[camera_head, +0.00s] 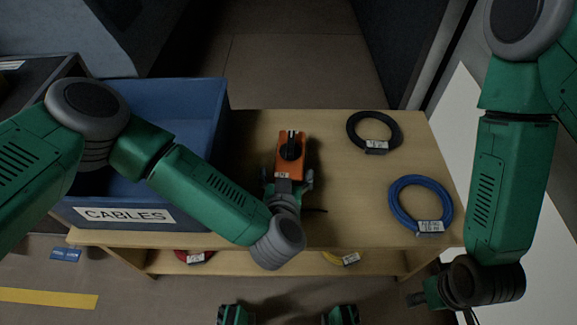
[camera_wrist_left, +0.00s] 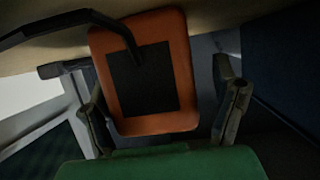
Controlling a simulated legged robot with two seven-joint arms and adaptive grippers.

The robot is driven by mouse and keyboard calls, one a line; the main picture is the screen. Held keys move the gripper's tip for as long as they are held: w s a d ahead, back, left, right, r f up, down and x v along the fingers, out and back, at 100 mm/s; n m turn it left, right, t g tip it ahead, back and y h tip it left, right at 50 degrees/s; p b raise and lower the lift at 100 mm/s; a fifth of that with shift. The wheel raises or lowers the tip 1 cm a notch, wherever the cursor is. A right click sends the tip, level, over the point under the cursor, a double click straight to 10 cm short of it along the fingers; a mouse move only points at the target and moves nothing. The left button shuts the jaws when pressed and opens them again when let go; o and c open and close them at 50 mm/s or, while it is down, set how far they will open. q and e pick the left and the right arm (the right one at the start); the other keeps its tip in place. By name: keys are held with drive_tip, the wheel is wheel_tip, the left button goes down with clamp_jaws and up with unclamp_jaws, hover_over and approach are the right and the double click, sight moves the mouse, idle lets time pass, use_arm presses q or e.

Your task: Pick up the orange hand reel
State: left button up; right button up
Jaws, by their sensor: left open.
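The orange hand reel (camera_head: 283,168) lies on the wooden table, a flat orange body with a black part on top. My left gripper (camera_head: 289,178) is at the reel's near end, its fingers open on either side of it. In the left wrist view the reel (camera_wrist_left: 183,122) shows as an orange plate with a black square, between the open fingers of my left gripper (camera_wrist_left: 155,85). I cannot tell whether either finger touches it. My right gripper (camera_head: 422,297) is low at the right, in front of the table, small and dark; its jaws are not clear.
A blue bin (camera_head: 215,105) labelled CABLES stands at the table's left, partly behind my left arm. A black cable coil (camera_head: 352,128) and a blue cable coil (camera_head: 395,205) lie on the wooden table (camera_head: 335,205) at right. Red (camera_head: 183,256) and yellow (camera_head: 330,257) items sit on a lower shelf.

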sight(291, 146)
use_arm(q)
drive_tip(key=shift+d, duration=0.15)
use_arm(e)
drive_tip(key=shift+r, duration=0.1)
use_arm(q)
drive_tip(key=shift+d, duration=0.35)
drive_tip(key=c, duration=1.4)
drive_tip(key=shift+a+r, duration=0.15)
drive_tip(key=shift+a, duration=0.1)
drive_tip(key=r+p, duration=0.2)
drive_tip(key=r, duration=0.2)
drive_tip(key=r+p, duration=0.2)
drive_tip(key=r, duration=0.3)
drive_tip(key=shift+d+r+p, duration=0.2)
drive_tip(key=shift+r+p, duration=0.05)
drive_tip(key=shift+p, duration=0.15)
drive_tip(key=shift+a+r, duration=0.15)
drive_tip(key=shift+r, duration=0.05)
use_arm(e)
drive_tip(key=r, duration=0.4)
drive_tip(key=shift+d+r, duration=0.2)
drive_tip(key=shift+r, duration=0.1)
use_arm(q)
drive_tip(key=shift+p, duration=0.5)
use_arm(e)
drive_tip(key=shift+r, duration=0.4)
